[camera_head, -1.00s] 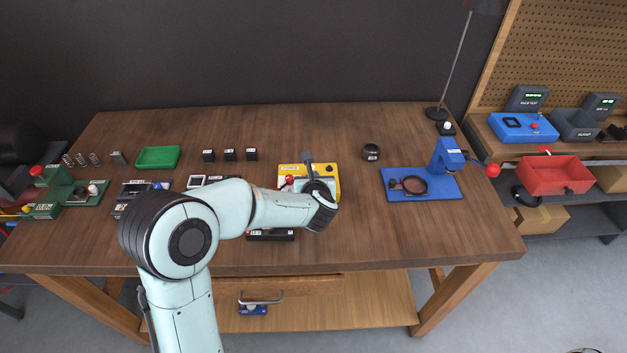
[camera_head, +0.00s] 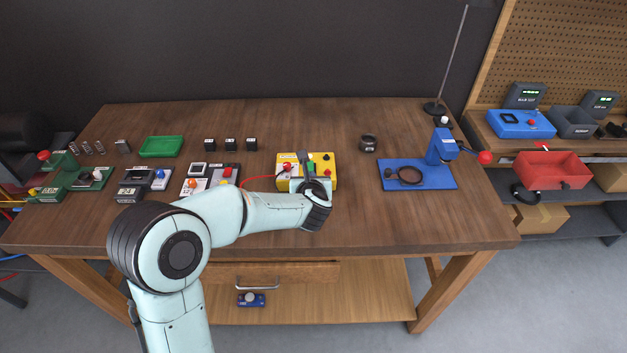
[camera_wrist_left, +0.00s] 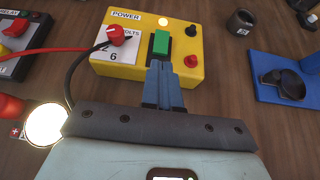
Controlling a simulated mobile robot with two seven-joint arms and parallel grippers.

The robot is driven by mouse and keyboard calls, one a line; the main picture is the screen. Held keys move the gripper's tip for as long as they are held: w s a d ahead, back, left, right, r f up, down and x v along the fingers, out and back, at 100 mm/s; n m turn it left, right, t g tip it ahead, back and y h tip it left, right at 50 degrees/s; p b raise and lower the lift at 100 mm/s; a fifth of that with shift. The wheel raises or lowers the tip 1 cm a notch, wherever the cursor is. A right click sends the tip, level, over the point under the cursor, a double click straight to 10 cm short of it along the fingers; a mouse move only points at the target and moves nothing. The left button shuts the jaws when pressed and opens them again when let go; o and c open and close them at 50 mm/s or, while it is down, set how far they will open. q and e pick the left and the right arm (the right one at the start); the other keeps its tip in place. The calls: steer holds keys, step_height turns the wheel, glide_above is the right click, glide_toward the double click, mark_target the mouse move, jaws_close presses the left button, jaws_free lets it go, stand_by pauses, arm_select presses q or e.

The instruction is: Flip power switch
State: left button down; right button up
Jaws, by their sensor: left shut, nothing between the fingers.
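The yellow power box (camera_head: 325,168) stands mid-table, marked POWER and VOLTS 6 in the left wrist view (camera_wrist_left: 117,70). It has a green switch (camera_wrist_left: 161,42), a red dial (camera_wrist_left: 119,36), a black knob (camera_wrist_left: 194,31), a red knob (camera_wrist_left: 193,62) and a small pale lamp (camera_wrist_left: 163,21). My left gripper (camera_head: 303,162) is shut and empty over the box. In the wrist view its fingertips (camera_wrist_left: 160,66) are just in front of the switch; I cannot tell whether they touch it. The switch's lower part is hidden. My right gripper is not in view.
A red cable (camera_wrist_left: 50,52) and a black cable run to the box's left side. A bright glowing bulb (camera_wrist_left: 45,125) is at the wrist view's left. A blue stand (camera_head: 440,180) is to the right, a green tray (camera_head: 161,146) at back left.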

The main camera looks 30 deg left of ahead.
arm_select(q)
steer(key=f+b+v, duration=0.1)
steer(key=v, duration=0.8)
steer(key=shift+s+d, duration=0.3)
steer(key=shift+s, duration=0.15)
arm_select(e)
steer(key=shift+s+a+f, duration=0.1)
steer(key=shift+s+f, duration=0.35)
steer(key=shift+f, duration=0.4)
arm_select(q)
steer(key=shift+r, duration=0.15)
